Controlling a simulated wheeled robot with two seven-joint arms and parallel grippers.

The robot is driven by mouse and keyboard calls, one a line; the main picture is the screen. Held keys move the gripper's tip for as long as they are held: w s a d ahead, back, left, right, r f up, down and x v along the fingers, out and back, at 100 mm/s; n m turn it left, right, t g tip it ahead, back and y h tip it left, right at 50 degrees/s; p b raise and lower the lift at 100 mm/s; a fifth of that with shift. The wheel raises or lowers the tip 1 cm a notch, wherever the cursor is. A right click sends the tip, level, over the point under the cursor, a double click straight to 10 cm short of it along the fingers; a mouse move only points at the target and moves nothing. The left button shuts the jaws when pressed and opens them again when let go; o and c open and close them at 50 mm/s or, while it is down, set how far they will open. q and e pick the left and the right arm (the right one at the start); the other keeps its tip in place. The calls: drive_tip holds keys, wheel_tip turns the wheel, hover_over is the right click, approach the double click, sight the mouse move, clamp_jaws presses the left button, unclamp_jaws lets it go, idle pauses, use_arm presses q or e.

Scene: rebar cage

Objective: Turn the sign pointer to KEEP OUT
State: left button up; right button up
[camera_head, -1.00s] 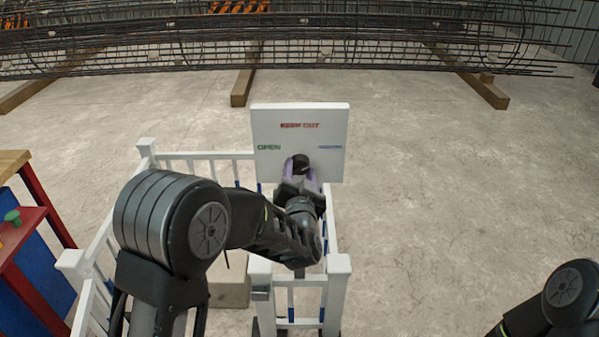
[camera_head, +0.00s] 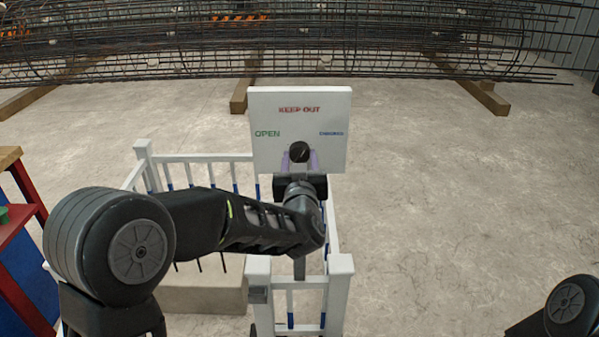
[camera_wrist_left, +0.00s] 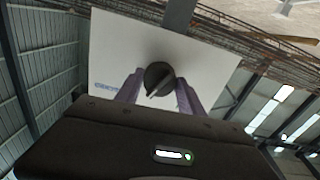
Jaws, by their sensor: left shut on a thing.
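The white sign board (camera_head: 325,155) stands upright, with red KEEP OUT at top centre, green OPEN at left and a small blue label at right. The black round pointer knob (camera_head: 299,152) is on its lower middle. My left gripper (camera_head: 299,160) is shut on the knob, with purple fingers on either side. In the left wrist view the knob (camera_wrist_left: 158,78) sits between the fingers, and a pale line on it slants down-left. The board (camera_wrist_left: 120,45) appears tilted there, with a blue label at its left. I cannot tell which word the pointer faces.
A white railing (camera_head: 342,265) with posts stands below and left of the board, close under my left arm. A red and blue stand (camera_head: 20,230) is at far left. The rebar cage (camera_head: 380,45) lies behind on timbers.

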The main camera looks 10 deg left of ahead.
use_arm(q)
drive_tip(key=n+b, duration=0.3)
drive_tip(key=shift+f, duration=0.25)
drive_tip(key=shift+d+r+n+b, duration=0.1)
drive_tip(key=shift+r+n+b, duration=0.1)
drive_tip(key=shift+n+b, duration=0.8)
drive_tip(key=o, duration=1.4)
drive_tip(key=shift+c, duration=0.2)
drive_tip(key=v, duration=0.7)
drive_tip(key=shift+s, duration=0.35)
drive_tip(key=shift+d, duration=0.1)
